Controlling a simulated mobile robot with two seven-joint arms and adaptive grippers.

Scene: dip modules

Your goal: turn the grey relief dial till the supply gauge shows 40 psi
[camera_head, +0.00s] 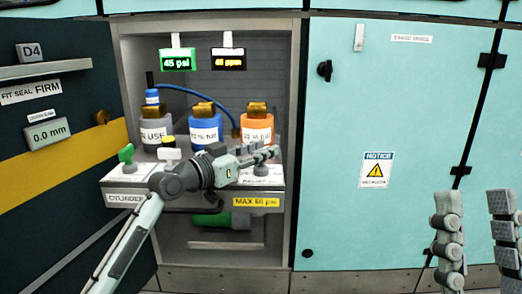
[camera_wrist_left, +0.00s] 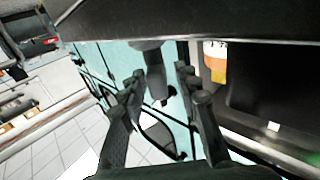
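The supply gauge (camera_head: 178,60) is a small display with green digits reading 45 psi. The grey relief dial (camera_head: 261,170) stands at the right end of the grey shelf, partly hidden by my left gripper. My left gripper (camera_head: 265,154) is at the dial, reaching in from the left. In the left wrist view its two fingers (camera_wrist_left: 160,98) are apart, with a grey knob-like part (camera_wrist_left: 155,75), apparently the dial, between them. I cannot tell whether they touch it. My right gripper (camera_head: 476,232) is at the lower right, fingers apart and empty, away from the dial.
A second display (camera_head: 228,61) shows ppm. Grey (camera_head: 155,132), blue (camera_head: 205,130) and orange (camera_head: 256,127) bottles stand behind the shelf (camera_head: 190,199). A green knob (camera_head: 126,154) is at its left. A yellow label (camera_head: 256,202) reads MAX 60 psi. A teal door (camera_head: 400,120) is at right.

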